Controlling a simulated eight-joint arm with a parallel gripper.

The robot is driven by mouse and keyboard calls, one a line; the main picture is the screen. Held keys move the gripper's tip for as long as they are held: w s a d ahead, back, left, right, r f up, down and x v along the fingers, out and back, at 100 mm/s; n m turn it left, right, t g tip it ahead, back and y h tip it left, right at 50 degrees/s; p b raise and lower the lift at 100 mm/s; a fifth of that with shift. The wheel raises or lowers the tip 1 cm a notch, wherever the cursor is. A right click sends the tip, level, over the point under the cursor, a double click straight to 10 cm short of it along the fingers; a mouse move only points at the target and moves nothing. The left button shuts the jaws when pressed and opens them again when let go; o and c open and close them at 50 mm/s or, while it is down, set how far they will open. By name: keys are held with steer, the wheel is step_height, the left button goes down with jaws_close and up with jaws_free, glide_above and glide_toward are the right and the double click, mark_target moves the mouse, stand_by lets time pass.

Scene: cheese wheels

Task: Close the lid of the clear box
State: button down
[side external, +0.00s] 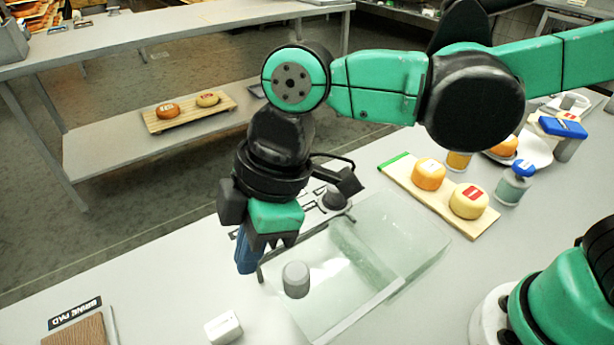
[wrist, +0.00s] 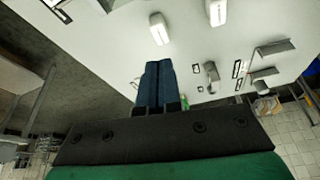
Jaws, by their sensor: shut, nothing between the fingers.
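The clear box (side external: 415,240) is see-through and stands on the pale table in the side view. A clear panel with a pale front edge (side external: 362,312) extends to its left; I cannot tell for sure where box ends and lid begins. My gripper (side external: 246,268) points down at the left end of the clear panel, with its blue fingers together and empty. Whether it touches the panel is unclear. In the wrist view the fingers (wrist: 158,64) are side by side with no gap. The box is not clearly recognisable there.
A grey cylinder (side external: 296,280) and a white block (side external: 223,327) stand near my gripper. A board (side external: 470,228) with two cheeses lies behind the box at right, beside jars. A brown pad (side external: 76,332) is at lower left. Table between pad and gripper is mostly clear.

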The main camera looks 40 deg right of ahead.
steer(key=shift+s+d+f, duration=0.1)
steer(key=shift+d+f, duration=0.25)
steer(key=shift+f, duration=0.6)
steer(key=shift+s+d+f, duration=0.1)
steer(key=shift+d+f, duration=0.25)
steer(key=shift+f, duration=0.55)
steer(key=shift+d+f, duration=0.35)
steer(key=shift+f, duration=0.6)
steer(key=shift+d, duration=0.1)
glide_toward(348, 248)
steer(key=x, duration=0.5)
